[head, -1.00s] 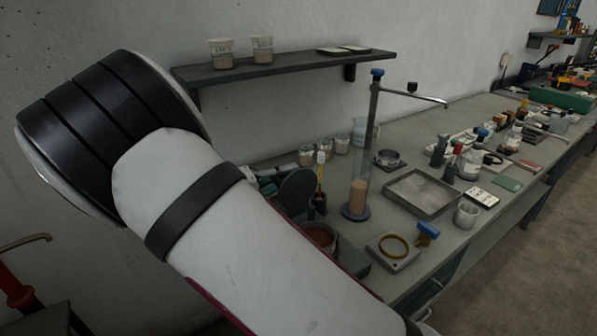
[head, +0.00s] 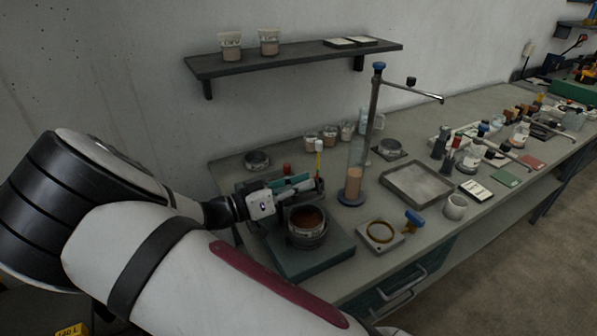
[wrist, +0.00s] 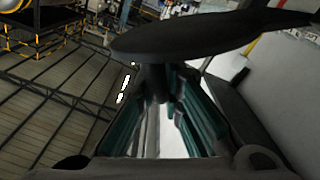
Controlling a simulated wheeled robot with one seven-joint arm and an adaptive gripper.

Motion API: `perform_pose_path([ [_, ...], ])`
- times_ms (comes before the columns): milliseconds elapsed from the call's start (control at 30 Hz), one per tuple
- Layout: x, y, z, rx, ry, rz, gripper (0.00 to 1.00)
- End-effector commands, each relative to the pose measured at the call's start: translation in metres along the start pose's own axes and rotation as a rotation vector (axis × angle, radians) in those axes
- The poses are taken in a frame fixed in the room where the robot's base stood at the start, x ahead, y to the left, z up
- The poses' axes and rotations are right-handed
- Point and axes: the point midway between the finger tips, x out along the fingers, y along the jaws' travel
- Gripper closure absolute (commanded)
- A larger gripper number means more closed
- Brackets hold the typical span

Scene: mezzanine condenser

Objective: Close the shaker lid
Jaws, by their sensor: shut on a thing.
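The shaker has a green base (head: 312,262) on the near end of the bench. A round metal pot (head: 308,238) stands on it with its top open and brown material inside. My gripper (head: 295,187) is just behind and above the pot. In the wrist view a dark round lid (wrist: 195,38) lies across the fingertips, and its short stem is between the teal finger pads. My gripper is shut on that stem. In the head view the lid is not clearly made out beside the gripper. The lid is off the pot's rim.
A tall clear cylinder (head: 354,178) on a blue foot stands right of the shaker. A block with a brass ring (head: 380,232) and a flat tray (head: 417,184) lie further right. A wall shelf (head: 300,59) hangs above.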

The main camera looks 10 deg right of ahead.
Motion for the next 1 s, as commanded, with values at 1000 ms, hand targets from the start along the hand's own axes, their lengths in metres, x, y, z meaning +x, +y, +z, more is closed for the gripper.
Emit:
perform_pose_path([
  [1000, -0.002, 0.016, 0.061, 0.206, -0.004, -0.005, 1.0],
])
